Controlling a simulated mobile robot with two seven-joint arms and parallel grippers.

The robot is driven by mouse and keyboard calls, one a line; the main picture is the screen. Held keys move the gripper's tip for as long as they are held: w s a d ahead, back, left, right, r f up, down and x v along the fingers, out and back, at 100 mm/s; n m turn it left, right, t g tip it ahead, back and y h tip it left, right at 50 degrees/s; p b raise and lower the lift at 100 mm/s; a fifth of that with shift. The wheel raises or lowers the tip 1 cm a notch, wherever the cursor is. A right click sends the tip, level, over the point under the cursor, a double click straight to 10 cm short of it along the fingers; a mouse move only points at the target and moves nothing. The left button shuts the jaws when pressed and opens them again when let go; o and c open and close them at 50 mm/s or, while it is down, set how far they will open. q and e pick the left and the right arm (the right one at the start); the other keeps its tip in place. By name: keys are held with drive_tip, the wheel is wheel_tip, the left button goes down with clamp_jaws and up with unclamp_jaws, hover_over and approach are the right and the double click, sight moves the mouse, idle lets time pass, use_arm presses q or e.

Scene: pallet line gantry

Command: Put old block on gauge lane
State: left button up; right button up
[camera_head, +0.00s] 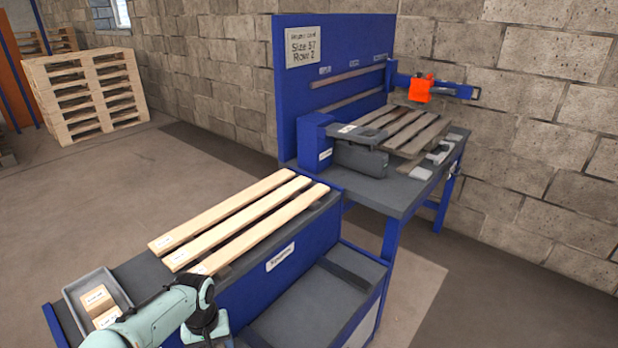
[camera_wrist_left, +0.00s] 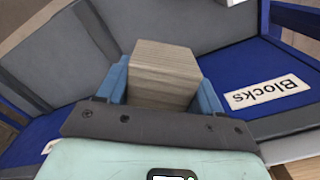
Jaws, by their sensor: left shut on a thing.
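My left gripper (camera_wrist_left: 163,85) is shut on a plain wooden block (camera_wrist_left: 166,62), with one blue finger on each side of it. In the head view my left arm comes in at the bottom left and its wrist bends down; the fingers and the block cannot be made out there. The wrist view shows grey surfaces and a blue panel with an upside-down label (camera_wrist_left: 268,92) reading "Blocks" beyond the block. I cannot tell which surface is the gauge lane. My right gripper is not in view.
A grey tray (camera_head: 75,301) with labelled wooden blocks (camera_head: 97,299) stands beside three pale boards (camera_head: 238,222) on the blue bench. A lower grey shelf (camera_head: 300,310) has open room.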

use_arm(q)
drive_tip(key=w+d+m, duration=0.1)
drive_tip(key=d+m, duration=0.3)
drive_tip(key=d, duration=0.1)
wheel_tip(320, 180, up, 6)
drive_tip(key=s+p, duration=0.1)
drive_tip(key=p, duration=1.3)
drive_tip(key=shift+s, duration=0.3)
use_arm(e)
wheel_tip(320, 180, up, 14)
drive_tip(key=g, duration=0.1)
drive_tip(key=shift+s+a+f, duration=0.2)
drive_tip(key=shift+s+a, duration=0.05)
use_arm(q)
drive_tip(key=shift+f, duration=0.1)
